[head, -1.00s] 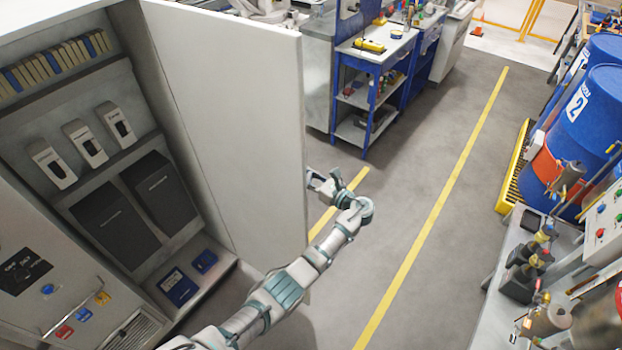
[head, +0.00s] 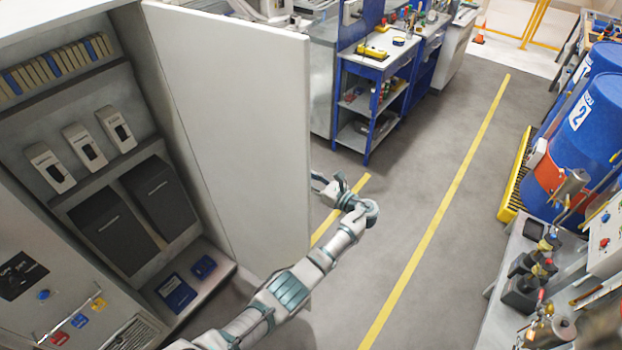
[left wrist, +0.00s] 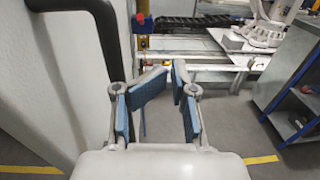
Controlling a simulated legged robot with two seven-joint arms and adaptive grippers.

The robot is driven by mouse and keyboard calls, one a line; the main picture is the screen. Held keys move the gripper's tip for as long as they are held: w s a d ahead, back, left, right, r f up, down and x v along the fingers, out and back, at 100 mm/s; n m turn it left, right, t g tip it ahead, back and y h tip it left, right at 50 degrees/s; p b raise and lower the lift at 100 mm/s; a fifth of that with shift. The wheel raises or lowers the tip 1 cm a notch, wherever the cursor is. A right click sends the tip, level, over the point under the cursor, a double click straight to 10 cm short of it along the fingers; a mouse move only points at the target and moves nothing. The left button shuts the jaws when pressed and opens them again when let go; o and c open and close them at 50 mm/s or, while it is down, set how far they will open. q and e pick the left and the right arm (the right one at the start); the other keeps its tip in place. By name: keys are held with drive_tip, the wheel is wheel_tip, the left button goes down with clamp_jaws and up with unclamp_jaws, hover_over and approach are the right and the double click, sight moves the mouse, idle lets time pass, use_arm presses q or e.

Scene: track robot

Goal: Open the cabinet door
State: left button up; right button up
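The cabinet (head: 100,177) is at the left in the head view, with its white door (head: 240,130) swung wide open and its shelves exposed. In the left wrist view the door's outer face (left wrist: 35,90) fills the left side, with a black bar handle (left wrist: 110,45) on it. My left gripper (head: 328,186) is beyond the door's free edge, on its outer side. In the left wrist view the gripper (left wrist: 172,78) is empty, right of the handle, its fingers bent inward with a narrow gap between the tips. My right gripper is not in view.
A blue workbench (head: 372,95) stands beyond the door. Blue drums (head: 590,125) and a grey bench (head: 510,265) with tools line the right side. The grey floor (head: 430,190) between them, with yellow lines, is clear.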

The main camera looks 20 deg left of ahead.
use_arm(q)
drive_tip(key=v, duration=1.2)
drive_tip(key=shift+f, duration=0.1)
